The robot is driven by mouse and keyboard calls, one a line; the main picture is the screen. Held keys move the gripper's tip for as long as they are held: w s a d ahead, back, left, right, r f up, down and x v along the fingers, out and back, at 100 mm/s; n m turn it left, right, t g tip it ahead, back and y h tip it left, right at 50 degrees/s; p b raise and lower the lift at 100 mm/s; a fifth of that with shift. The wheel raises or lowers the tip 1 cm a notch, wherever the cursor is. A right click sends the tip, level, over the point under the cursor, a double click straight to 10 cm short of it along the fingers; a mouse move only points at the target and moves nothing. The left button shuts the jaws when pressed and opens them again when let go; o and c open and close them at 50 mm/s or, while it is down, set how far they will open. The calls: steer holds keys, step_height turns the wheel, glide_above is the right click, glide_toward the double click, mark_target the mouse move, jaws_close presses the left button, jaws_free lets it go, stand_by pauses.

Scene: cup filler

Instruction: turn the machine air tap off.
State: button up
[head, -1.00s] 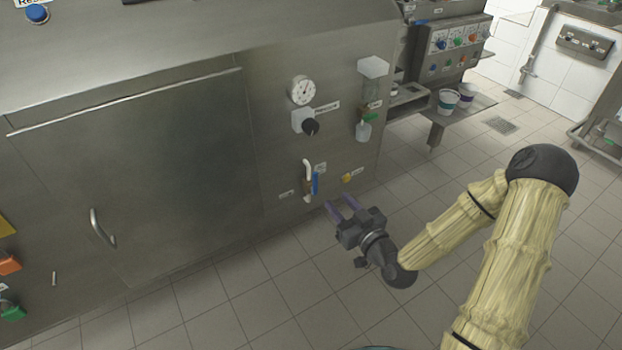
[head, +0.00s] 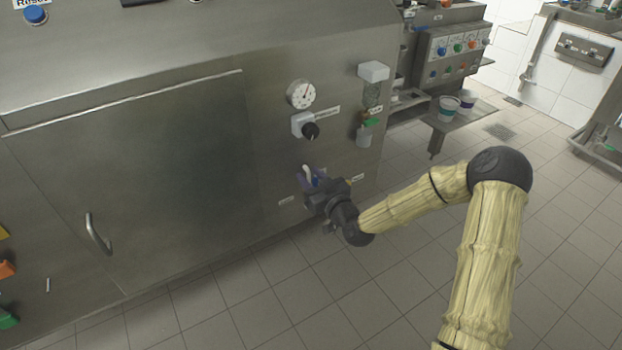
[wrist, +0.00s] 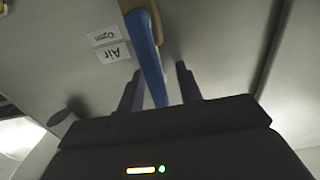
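The air tap has a blue lever handle (wrist: 147,62) on a brass-coloured body (wrist: 151,8). In the wrist view, the fingers of my gripper (wrist: 158,76) stand apart on either side of the blue handle, with a gap on the right. The left finger is very close to the handle; I cannot tell whether it touches.
Above the tap are a black knob (head: 311,131) and a gauge (head: 301,94). A filter unit (head: 371,100) juts out to the right. The tiled floor (head: 400,290) is clear.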

steer(key=shift+c, duration=0.3)
jaws_close()
